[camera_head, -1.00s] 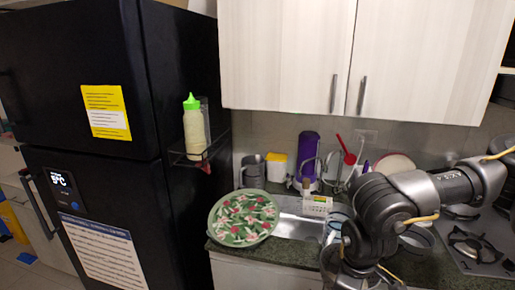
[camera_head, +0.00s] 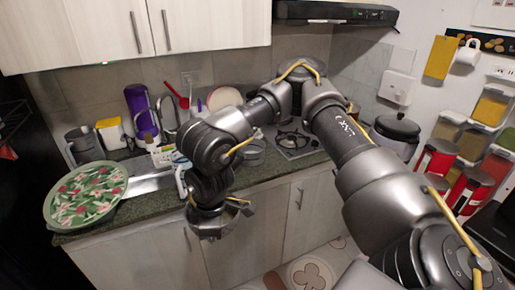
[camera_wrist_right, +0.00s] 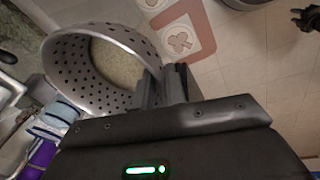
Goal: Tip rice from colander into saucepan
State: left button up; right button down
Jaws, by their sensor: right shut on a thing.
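The metal colander (camera_wrist_right: 62,72) has a perforated wall, and pale rice (camera_wrist_right: 118,62) lies in its bottom in the right wrist view. My right gripper (camera_wrist_right: 160,86) is shut on the colander's rim. A small dark shape at the upper right of the wrist view may be my left gripper (camera_wrist_right: 304,18).
A green patterned plate (camera_head: 85,196) sits at the counter's left end, next to the sink (camera_head: 150,183). The stove (camera_head: 296,142) lies behind my right arm. A dark lidded pot (camera_head: 396,135) and red canisters (camera_head: 436,158) stand at the right. Floor shows below the colander.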

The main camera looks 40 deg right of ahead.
aim_at(244, 159)
jog(key=k, duration=0.25)
jog(key=u, duration=1.4)
jog(key=i, duration=0.9)
jog(key=z, duration=2.75)
jog(key=i, duration=0.35)
jog(key=u, duration=0.1)
